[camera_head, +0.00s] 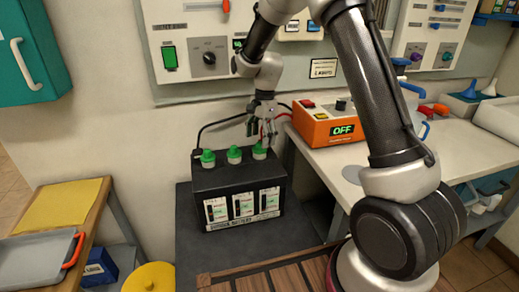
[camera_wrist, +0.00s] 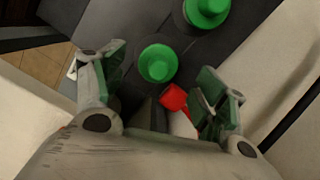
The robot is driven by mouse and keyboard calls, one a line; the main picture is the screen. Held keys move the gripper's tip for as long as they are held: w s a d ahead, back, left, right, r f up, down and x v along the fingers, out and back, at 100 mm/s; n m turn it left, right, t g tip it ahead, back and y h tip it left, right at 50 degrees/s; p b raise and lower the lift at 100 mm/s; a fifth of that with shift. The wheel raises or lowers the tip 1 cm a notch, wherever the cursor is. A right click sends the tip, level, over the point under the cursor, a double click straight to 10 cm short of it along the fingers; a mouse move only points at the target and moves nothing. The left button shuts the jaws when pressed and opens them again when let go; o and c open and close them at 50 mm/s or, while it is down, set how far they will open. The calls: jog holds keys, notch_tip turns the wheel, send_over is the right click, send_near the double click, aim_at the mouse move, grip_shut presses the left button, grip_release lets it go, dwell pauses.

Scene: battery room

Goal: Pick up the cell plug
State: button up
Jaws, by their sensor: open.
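A black battery (camera_head: 240,181) stands on a dark grey stand. Three green cell plugs sit in a row on its top: a left plug (camera_head: 207,159), a middle plug (camera_head: 234,154) and a right plug (camera_head: 259,151). My gripper (camera_head: 261,138) is just above the right plug, pointing down. In the wrist view one green plug (camera_wrist: 158,63) lies between my open fingers (camera_wrist: 160,72), apart from both. A second green plug (camera_wrist: 207,9) shows farther up, outside the fingers. My gripper holds nothing.
A red part (camera_wrist: 173,97) and a pale piece lie close by the plug between my fingers. An orange charger reading OFF (camera_head: 330,125) stands on the white bench to the right. Cables run behind the battery. A wooden side table (camera_head: 95,215) is at left.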

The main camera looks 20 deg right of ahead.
aim_at(260, 142)
jog(key=shift+s+a+f, duration=0.15)
jog(key=shift+f, duration=1.4)
jog(key=c, duration=0.9)
notch_tip(260, 142, up, 10)
jog(key=shift+r, duration=0.1)
